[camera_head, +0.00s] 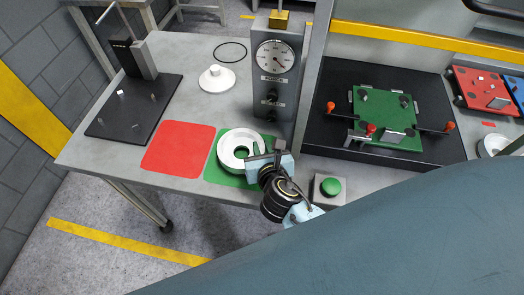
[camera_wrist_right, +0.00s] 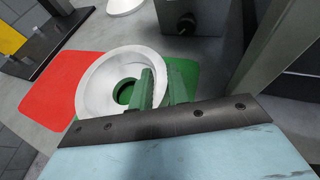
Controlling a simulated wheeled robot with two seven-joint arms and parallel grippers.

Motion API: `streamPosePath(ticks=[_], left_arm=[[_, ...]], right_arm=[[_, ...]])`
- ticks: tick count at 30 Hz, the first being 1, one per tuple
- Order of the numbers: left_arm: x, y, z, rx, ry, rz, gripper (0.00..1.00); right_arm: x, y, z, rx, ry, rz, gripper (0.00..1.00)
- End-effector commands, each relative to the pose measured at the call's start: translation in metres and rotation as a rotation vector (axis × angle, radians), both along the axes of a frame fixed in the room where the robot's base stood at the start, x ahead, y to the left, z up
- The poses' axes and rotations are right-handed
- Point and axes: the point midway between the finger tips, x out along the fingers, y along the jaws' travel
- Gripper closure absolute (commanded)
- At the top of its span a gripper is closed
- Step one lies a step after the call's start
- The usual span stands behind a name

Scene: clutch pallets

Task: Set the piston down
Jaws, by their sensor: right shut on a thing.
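The piston is a white ring (camera_head: 226,149) with a wide hole, over the green mat (camera_head: 213,174) on the bench. In the right wrist view the piston (camera_wrist_right: 95,88) shows its sloped inner face, with green seen through the hole. My right gripper (camera_head: 262,160) is shut on the piston's right-hand rim. Its green fingers (camera_wrist_right: 163,85) grip the rim wall in the wrist view. The piston looks roughly level, and I cannot tell whether its underside touches the mat. My left gripper is not in view.
A red mat (camera_head: 178,149) lies left of the green one. The force gauge (camera_head: 276,75) stands close behind. A green button box (camera_head: 330,187) is right of my gripper. A white hubbed disc (camera_head: 217,79), a black ring (camera_head: 230,45) and a black fixture (camera_head: 131,108) sit farther back.

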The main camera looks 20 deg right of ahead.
Motion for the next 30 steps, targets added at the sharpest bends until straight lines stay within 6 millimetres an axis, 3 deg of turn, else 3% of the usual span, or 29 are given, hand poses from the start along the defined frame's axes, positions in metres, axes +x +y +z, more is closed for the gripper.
streamPosePath(ticks=[2,11,12,17,26,30], left_arm=[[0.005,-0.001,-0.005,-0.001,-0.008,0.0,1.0],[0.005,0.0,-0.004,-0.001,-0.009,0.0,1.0],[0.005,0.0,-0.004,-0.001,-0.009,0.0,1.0],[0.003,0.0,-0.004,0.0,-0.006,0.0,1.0],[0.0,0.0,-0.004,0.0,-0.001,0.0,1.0],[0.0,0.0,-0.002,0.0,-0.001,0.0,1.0]], right_arm=[[0.001,0.001,-0.009,0.002,-0.002,0.001,1.0],[0.001,0.0,-0.01,0.002,-0.004,0.001,1.0],[0.0,0.0,-0.012,0.0,0.0,0.001,0.82],[0.0,0.0,-0.012,0.0,0.0,0.001,0.61],[0.0,0.0,-0.01,0.001,0.0,0.001,0.61],[-0.013,0.003,-0.005,0.0,0.002,0.002,0.61]])
